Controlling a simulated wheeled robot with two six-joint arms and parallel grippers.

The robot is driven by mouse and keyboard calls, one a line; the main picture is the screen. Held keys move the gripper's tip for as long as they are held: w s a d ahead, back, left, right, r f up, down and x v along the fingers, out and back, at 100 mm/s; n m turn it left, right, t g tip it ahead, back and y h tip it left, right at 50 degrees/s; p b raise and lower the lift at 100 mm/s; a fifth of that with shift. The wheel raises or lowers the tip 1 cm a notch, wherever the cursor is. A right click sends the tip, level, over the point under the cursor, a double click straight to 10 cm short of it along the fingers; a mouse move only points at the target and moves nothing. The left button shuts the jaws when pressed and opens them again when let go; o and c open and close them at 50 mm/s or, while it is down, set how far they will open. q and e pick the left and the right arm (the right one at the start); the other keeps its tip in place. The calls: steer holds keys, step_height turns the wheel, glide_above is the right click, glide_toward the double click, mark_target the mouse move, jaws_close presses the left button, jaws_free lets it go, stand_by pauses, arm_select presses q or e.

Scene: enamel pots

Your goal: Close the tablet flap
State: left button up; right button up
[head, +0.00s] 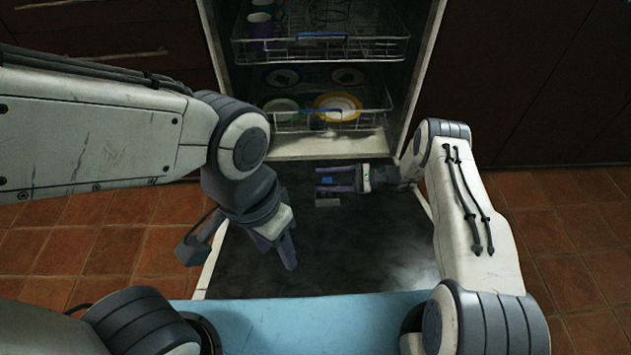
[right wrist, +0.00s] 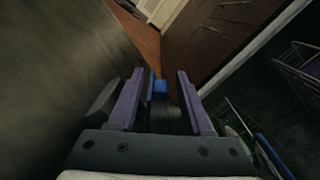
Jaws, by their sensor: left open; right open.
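The tablet flap (head: 327,181) is a small blue piece on the inner side of the lowered dishwasher door (head: 350,245). It stands up from the door in the right wrist view (right wrist: 158,87). The grey dispenser (head: 327,202) lies just below it in the head view. My right gripper (head: 319,180) is open and low over the door, its purple fingers pointing left. The blue flap shows between its two fingers (right wrist: 156,82); I cannot tell whether they touch it. My left gripper (head: 279,254) is open and empty over the door's left part, its fingers pointing down.
The upper rack (head: 320,50) holds purple and pale cups (head: 259,28). The lower rack (head: 300,122) holds several plates, one with a yellow rim (head: 337,107). Dark cabinets (head: 540,90) flank the dishwasher. The door's middle and lower right are bare.

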mark_target(316, 184)
steer(key=shift+a, duration=1.5)
jaws_close()
steer(key=shift+s+f+n, duration=0.15)
steer(key=shift+s+n, duration=0.35)
steer(key=shift+n, duration=0.4)
steer(key=shift+s+f+n+p, duration=0.2)
steer(key=shift+s+f+n, duration=0.05)
steer(key=shift+n, duration=0.4)
steer(key=shift+s+f+n+p, duration=0.15)
steer(key=shift+s+f+n, duration=0.05)
steer(key=shift+n, duration=0.45)
jaws_free()
steer(key=shift+d, duration=0.1)
steer(key=shift+s, duration=0.1)
